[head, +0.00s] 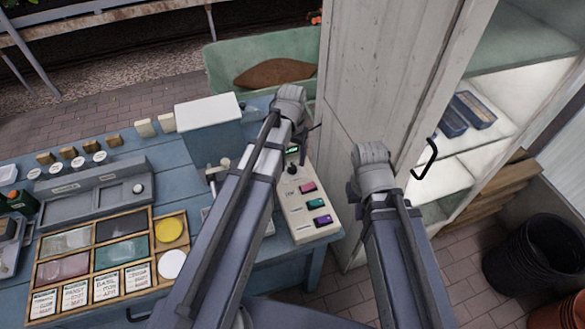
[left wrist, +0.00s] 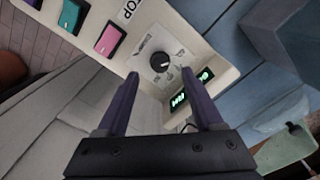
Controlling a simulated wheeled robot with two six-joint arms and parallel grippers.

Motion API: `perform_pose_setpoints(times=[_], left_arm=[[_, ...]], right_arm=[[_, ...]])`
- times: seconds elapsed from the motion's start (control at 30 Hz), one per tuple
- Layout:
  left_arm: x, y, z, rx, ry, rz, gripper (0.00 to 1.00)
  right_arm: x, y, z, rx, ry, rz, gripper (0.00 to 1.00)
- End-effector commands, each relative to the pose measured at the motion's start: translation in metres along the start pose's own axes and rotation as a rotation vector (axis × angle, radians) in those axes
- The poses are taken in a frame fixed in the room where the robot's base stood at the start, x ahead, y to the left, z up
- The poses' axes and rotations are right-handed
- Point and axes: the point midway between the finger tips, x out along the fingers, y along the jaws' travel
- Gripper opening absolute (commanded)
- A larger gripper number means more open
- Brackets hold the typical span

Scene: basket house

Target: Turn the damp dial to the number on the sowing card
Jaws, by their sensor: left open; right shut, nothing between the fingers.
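The control box (head: 309,208) stands at the table's right end, with a black dial (head: 292,169) below a small green-lit display (head: 292,150). In the left wrist view the dial (left wrist: 161,62) is a black knob with a white pointer mark. My left gripper (left wrist: 162,98) is open; the dial shows beyond the gap between its fingers, apart from them. In the head view its arm partly covers the box. My right gripper (head: 356,190) is shut and empty, right of the box.
A pink button (head: 307,187), a green one and a purple one sit below the dial. A tall white cabinet (head: 365,75) with a black handle (head: 426,158) stands close on the right. A grey-blue box (head: 208,130) is left of my left arm.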

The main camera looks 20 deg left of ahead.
Motion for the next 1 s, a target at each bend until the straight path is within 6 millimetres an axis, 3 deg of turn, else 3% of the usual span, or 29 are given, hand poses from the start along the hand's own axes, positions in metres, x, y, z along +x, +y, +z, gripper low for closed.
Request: perform_pose_setpoints(times=[0.03,0.23,0.63,1.0], left_arm=[[0.014,0.0,0.0,0.0,0.0,0.0,0.69],[0.037,0.0,0.0,0.0,0.0,0.0,0.69],[0.041,0.0,0.0,0.0,0.0,0.0,0.69],[0.041,0.0,0.0,0.0,0.0,0.0,0.28]], right_arm=[[0.014,-0.001,-0.001,0.0,0.0,0.0,0.0],[0.037,-0.004,-0.002,0.0,0.0,0.0,0.0],[0.041,-0.004,-0.002,0.0,0.0,0.0,0.0],[0.041,-0.004,-0.002,0.0,0.0,0.0,0.0]])
